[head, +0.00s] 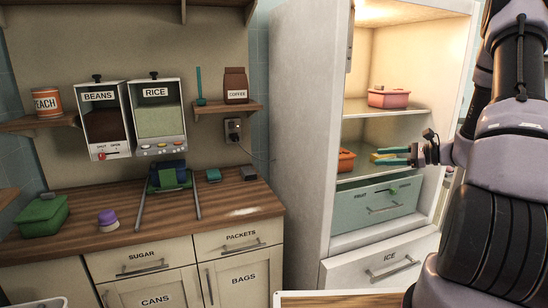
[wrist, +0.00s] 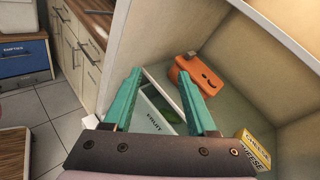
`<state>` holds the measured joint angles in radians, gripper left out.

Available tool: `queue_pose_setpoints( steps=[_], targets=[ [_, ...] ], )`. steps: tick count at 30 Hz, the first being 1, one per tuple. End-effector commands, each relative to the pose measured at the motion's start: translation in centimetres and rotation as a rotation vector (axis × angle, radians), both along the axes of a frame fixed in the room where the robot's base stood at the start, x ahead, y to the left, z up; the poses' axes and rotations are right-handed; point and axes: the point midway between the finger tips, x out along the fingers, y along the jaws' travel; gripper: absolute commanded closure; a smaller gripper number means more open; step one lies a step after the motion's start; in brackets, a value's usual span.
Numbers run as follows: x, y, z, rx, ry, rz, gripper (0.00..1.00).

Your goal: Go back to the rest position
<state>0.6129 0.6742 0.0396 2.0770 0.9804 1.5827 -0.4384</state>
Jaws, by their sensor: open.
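My gripper (head: 396,156) is at the open fridge (head: 308,130), level with its middle shelf, in the head view. In the wrist view its two teal fingers (wrist: 160,78) are spread apart with nothing held between them. Below and beyond them shows the drawer labelled FRUIT (wrist: 152,126); in the head view this pale green drawer (head: 375,206) is under the middle shelf. An orange container (wrist: 196,74) and a yellow cheese box (wrist: 256,150) lie on the shelf, apart from the fingers.
A pink container (head: 389,98) stands on the upper shelf. The fridge side wall and shelves are close around my gripper. The wooden counter (head: 235,197) at left holds a green box (head: 41,214) and several small things; bean and rice dispensers (head: 156,115) hang above. Open floor (wrist: 28,130) shows below.

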Motion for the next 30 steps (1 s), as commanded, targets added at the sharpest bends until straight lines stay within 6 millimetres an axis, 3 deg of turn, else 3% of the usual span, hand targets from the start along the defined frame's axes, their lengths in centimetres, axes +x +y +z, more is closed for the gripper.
queue_pose_setpoints(
  steps=[1,6,12,19,30],
  targets=[
    [-0.9,1.9,2.2,-0.065,-0.019,0.068,0.43],
    [-5.1,7.0,7.1,-0.289,-0.066,0.274,0.43],
    [-10.8,11.0,11.5,-0.574,-0.150,0.471,0.43],
    [-17.3,13.1,15.4,-0.913,-0.290,0.625,0.43],
    [-25.5,12.7,20.4,-1.421,-0.597,0.697,0.43]
  ],
)
